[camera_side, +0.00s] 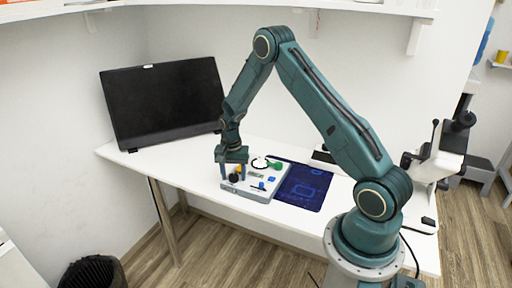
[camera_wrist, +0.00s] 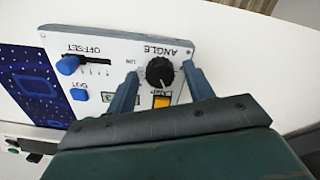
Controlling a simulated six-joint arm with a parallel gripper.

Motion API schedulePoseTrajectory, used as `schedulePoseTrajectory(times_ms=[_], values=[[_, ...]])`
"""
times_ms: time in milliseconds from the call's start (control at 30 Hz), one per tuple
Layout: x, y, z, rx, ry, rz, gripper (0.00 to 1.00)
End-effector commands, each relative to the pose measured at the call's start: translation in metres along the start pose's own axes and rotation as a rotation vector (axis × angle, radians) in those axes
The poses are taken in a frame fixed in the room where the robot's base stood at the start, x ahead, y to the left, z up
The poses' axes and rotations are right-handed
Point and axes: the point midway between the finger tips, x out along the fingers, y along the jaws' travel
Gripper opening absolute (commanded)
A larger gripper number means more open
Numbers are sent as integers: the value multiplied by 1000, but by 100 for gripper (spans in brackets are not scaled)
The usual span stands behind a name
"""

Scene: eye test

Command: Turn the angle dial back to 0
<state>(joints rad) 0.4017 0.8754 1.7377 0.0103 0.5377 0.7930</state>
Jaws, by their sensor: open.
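The angle dial is a black ribbed knob (camera_wrist: 160,72) on a pale control panel (camera_wrist: 205,50), under the upside-down label "ANGLE" in the wrist view. Its exact pointer reading is too small to tell. In the side view the knob (camera_side: 234,177) is at the panel's (camera_side: 246,192) left end, below my gripper (camera_side: 232,168). In the wrist view my gripper (camera_wrist: 160,74) is open, with one finger on each side of the knob. Small gaps seem to show between the fingers and the knob; contact cannot be told.
Close to the dial are an orange button (camera_wrist: 161,101), a small green display partly hidden by a finger, a blue button (camera_wrist: 79,95) and an offset slider (camera_wrist: 70,64). A dark blue mat (camera_side: 305,190) lies beside the panel. A black monitor (camera_side: 163,100) stands behind on the white table (camera_side: 175,165).

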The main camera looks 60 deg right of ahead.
Motion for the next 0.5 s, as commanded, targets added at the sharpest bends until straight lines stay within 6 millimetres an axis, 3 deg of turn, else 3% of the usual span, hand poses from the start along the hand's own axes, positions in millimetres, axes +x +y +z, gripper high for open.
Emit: schedulePoseTrajectory(times_ms=[167,367,500], values=[[0,0,0,0,0,0,50],[0,0,0,0,0,0,11],[0,0,0,-1,0,0,8]])
